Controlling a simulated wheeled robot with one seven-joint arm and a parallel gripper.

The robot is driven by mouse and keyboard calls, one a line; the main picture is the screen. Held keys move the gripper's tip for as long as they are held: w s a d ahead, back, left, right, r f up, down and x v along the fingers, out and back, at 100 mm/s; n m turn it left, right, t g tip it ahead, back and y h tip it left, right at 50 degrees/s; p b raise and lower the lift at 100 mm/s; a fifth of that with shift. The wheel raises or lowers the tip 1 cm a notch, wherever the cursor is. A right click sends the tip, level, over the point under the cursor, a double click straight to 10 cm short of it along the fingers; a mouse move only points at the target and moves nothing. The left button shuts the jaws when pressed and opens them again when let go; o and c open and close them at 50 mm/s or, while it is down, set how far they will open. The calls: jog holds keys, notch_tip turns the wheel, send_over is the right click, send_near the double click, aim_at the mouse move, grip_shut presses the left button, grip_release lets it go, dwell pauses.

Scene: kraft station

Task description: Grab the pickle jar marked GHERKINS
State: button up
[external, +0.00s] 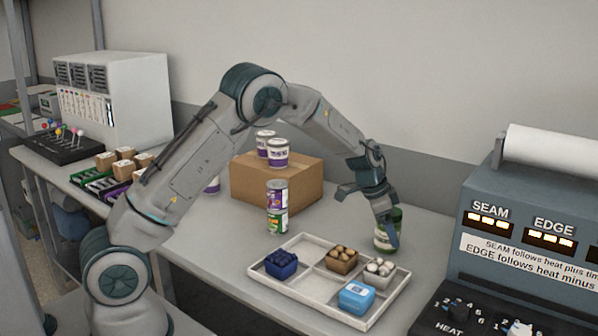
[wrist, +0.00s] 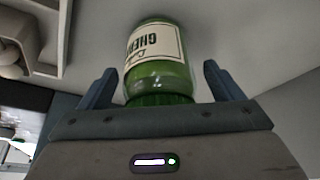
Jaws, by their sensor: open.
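The green pickle jar (external: 387,236) stands on the table behind the tray's right end. In the wrist view the jar (wrist: 158,66) shows a cream label with "GHE..." readable, upside down. My gripper (external: 388,228) points down at the jar in the external view and partly covers it. In the wrist view my gripper (wrist: 158,82) is open, one finger on each side of the jar, with a visible gap at both sides. The lid end of the jar is nearest the palm.
A divided tray (external: 262,273) with small boxes and baskets lies in front of the jar. Stacked cans (external: 277,205) stand left of it, near a cardboard box (external: 250,185) with cans on top. A grey machine (external: 470,225) stands at right. Table behind the jar looks clear.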

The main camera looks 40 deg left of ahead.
jog(key=c, duration=1.3)
jog(key=shift+r, duration=0.1)
jog(key=shift+c, duration=0.7)
jog(key=shift+r, duration=0.1)
